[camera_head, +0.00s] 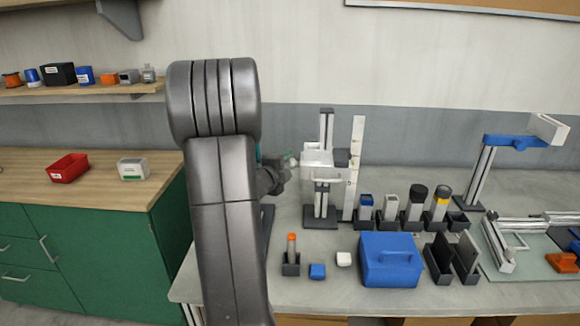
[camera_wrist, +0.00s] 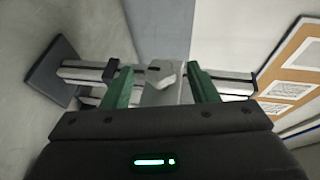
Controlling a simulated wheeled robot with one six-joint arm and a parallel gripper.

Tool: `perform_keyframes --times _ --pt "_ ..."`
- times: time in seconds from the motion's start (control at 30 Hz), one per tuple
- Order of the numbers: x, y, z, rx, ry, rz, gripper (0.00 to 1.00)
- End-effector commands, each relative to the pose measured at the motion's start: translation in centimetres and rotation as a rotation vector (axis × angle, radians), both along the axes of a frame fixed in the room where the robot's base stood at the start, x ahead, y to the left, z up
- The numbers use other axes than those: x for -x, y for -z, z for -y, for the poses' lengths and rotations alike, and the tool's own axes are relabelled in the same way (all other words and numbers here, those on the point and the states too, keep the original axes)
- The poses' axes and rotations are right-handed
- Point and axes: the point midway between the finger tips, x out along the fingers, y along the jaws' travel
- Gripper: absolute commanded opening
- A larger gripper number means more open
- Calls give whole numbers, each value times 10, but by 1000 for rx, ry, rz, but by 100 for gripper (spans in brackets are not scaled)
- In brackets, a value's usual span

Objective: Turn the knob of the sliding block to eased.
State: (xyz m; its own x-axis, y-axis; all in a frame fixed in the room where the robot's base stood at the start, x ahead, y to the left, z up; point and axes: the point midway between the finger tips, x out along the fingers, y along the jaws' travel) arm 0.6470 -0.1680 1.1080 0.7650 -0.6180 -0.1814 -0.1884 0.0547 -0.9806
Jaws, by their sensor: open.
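The sliding block (camera_head: 316,157) is a pale block on an upright metal column (camera_head: 327,128) with a dark base. Its knob (camera_head: 294,160) sticks out on the left side, towards my gripper (camera_head: 286,168). In the wrist view the light grey knob (camera_wrist: 162,72) shows between the two green fingers of my gripper (camera_wrist: 160,76), with the block (camera_wrist: 168,95) around it. The fingers stand apart with gaps on both sides of the knob. I cannot tell how deep they reach. No setting marks are readable.
A white upright scale (camera_head: 354,165) stands just right of the column. A blue box (camera_head: 390,262), small blocks and several holders fill the bench to the right. My own arm hides the bench's left part.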

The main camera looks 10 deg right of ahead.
Motion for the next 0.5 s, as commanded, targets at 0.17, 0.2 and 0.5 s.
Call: perform_keyframes --times 0.17,0.2,0.5 --pt "30 -6 -26 0 -4 2 53" --pt "36 -8 -30 0 -4 2 53" --pt "73 -17 -60 0 -2 0 53"
